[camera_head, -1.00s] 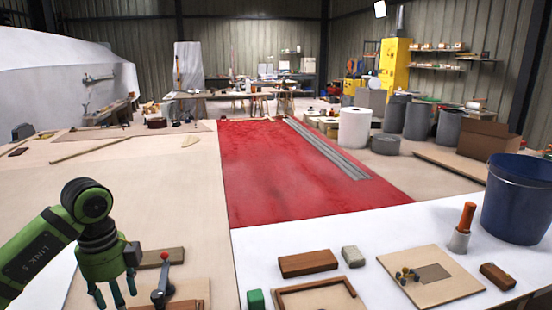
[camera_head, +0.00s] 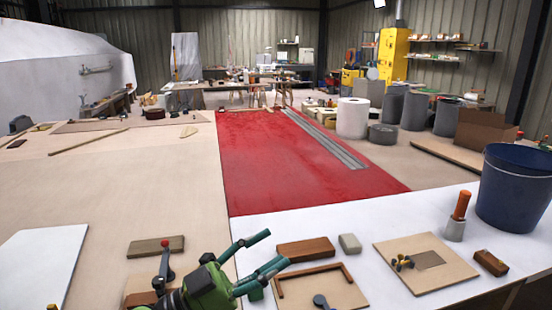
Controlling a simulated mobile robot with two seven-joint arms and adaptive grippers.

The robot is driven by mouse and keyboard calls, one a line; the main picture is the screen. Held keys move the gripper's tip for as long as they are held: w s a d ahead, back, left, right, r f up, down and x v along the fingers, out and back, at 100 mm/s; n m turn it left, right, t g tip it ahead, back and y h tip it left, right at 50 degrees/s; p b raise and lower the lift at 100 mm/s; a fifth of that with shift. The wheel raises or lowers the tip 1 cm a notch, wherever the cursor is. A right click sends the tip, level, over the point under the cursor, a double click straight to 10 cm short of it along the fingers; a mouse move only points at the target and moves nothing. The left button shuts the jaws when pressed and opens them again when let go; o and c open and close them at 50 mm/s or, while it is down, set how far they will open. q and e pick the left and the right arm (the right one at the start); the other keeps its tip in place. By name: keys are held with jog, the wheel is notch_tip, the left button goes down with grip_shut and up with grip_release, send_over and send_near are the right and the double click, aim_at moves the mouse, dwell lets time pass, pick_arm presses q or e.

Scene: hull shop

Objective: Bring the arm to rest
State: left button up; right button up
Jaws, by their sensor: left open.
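My left gripper (camera_head: 277,248) shows at the bottom middle of the head view. Its green body is low in the picture and its teal fingers point to the right and slightly up. The fingers are spread apart with nothing visible between them. The fingertips appear close to a brown wooden block (camera_head: 312,250) on the white bench top; whether they touch cannot be told. The rest of my left arm is mostly below the picture's edge. My right gripper is not in view.
A square board (camera_head: 450,276), an orange-handled tool (camera_head: 461,207) and a blue bucket (camera_head: 512,190) stand right. The red sheet (camera_head: 290,165) is largely clear.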

pick_arm(q)
jog(key=w+a+f+n+t+y, duration=0.2)
jog(key=a+f+n+t+y, duration=0.1)
jog(key=a+n+t+y, duration=0.35)
jog(key=w+a+f+n+t+y, duration=0.2)
jog(key=a+n+t+y, duration=0.25)
jog(key=n+y, duration=0.4)
jog(key=s+a+f+n+g+y, duration=0.3)
jog(key=a+f+n+y, duration=0.25)
jog(key=f, duration=0.45)
jog(key=s+a+f+g, duration=0.1)
jog(key=s+f+g, duration=0.6)
jog(key=s+f, duration=0.4)
jog(key=s+a+f+g, duration=0.1)
jog(key=s+f+g, duration=0.7)
jog(key=s, duration=0.5)
notch_tip(320, 180, down, 24)
jog(key=s, duration=0.2)
jog(key=s+a+f+g, duration=0.1)
jog(key=s+a+f, duration=0.1)
jog(key=s+f, duration=1.1)
jog(key=shift+s+a+f, duration=0.2)
jog(key=shift+s+f, duration=0.15)
jog(key=shift+s, duration=0.75)
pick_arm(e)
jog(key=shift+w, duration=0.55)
